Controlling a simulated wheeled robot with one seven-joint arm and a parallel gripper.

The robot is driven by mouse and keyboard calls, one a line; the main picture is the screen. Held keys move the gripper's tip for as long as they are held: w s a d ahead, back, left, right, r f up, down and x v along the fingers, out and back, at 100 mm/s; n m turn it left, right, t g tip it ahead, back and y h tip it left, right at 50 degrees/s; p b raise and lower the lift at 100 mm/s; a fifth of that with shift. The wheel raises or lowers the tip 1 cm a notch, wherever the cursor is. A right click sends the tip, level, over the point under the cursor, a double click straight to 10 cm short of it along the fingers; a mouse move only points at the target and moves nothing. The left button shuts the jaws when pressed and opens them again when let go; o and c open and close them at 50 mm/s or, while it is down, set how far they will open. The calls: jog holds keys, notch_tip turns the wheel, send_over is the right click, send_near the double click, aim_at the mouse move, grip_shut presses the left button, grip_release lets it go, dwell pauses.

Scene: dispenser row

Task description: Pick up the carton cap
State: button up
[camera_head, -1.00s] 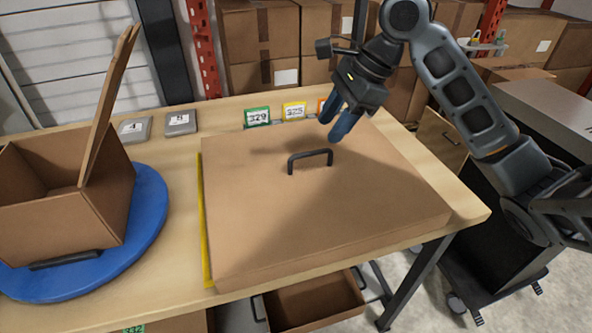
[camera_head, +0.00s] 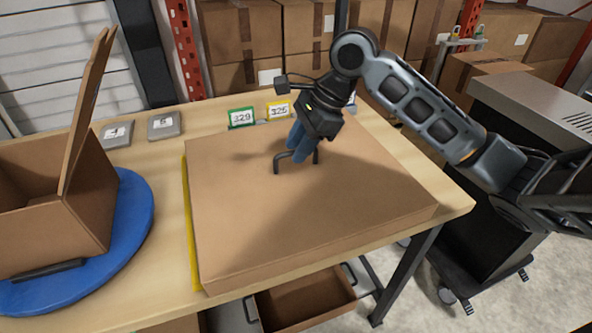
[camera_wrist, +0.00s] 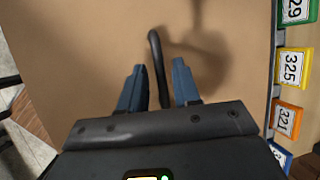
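The carton cap (camera_head: 300,220) is a wide flat brown cardboard lid lying on the wooden table. A dark arched handle (camera_head: 277,164) stands up from its top, and it also shows in the wrist view (camera_wrist: 155,55). My gripper (camera_head: 296,152) is at the handle, with its blue fingers pointing down. In the wrist view my gripper (camera_wrist: 158,80) is open, one finger on each side of the handle bar. A gap shows between the bar and each finger. The cap lies flat on the table.
An open brown box (camera_head: 80,215) with a raised flap stands on a blue turntable (camera_head: 135,235) at the left. Number tags (camera_head: 241,117) line the table's back edge. Grey numbered pads (camera_head: 164,126) lie at the back left. A dark cart (camera_head: 535,130) stands at the right.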

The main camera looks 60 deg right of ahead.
grip_shut()
dwell(1.1)
